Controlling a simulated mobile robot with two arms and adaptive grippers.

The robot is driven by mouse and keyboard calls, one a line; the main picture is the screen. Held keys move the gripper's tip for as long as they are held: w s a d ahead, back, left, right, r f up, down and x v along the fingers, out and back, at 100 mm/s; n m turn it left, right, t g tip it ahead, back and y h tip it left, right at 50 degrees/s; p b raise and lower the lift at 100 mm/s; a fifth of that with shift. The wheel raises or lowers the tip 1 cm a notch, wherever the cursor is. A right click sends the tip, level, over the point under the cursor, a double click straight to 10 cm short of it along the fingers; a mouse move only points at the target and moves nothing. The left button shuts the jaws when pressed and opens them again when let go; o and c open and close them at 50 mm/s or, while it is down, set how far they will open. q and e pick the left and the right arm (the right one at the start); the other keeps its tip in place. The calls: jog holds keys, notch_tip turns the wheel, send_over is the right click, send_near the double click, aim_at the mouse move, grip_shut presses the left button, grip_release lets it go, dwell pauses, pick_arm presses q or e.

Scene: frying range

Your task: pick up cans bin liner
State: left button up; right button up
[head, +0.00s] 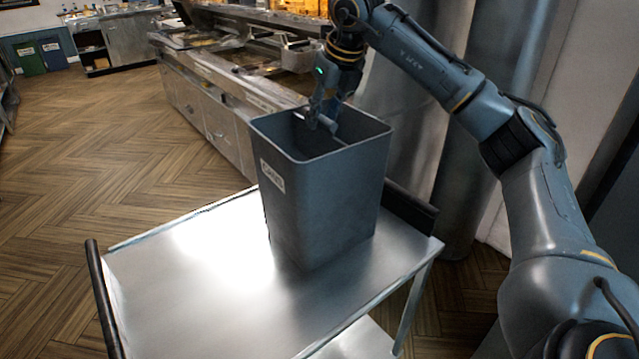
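A tall grey bin liner (325,202) with a small white label reading what looks like "CANS" (272,176) stands upright on a metal cart (190,278). Its top is open. My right gripper (322,124) reaches down from above over the liner's opening, near its back rim. Its fingers are at about rim height. They are small and partly turned away, so I cannot tell whether they are open or touching the liner. The bottom inside the liner is hidden. My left gripper is not in view.
The cart has dark handles at its left end (103,300) and right end (411,211). A long steel frying counter (215,115) runs behind the cart. A large metal cylinder (480,150) stands behind my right arm. The wooden floor (95,165) at left is clear.

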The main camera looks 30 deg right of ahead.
aim_at(318, 127)
jog(key=shift+x, duration=0.9)
jog(key=p+x, duration=0.1)
jog(key=x, duration=0.3)
jog(key=shift+w+f, duration=0.3)
jog(key=shift+f, duration=0.15)
jog(key=shift+w+f, duration=0.1)
jog(key=shift+c, duration=0.2)
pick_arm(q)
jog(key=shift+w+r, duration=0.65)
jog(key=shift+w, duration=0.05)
pick_arm(e)
grip_shut()
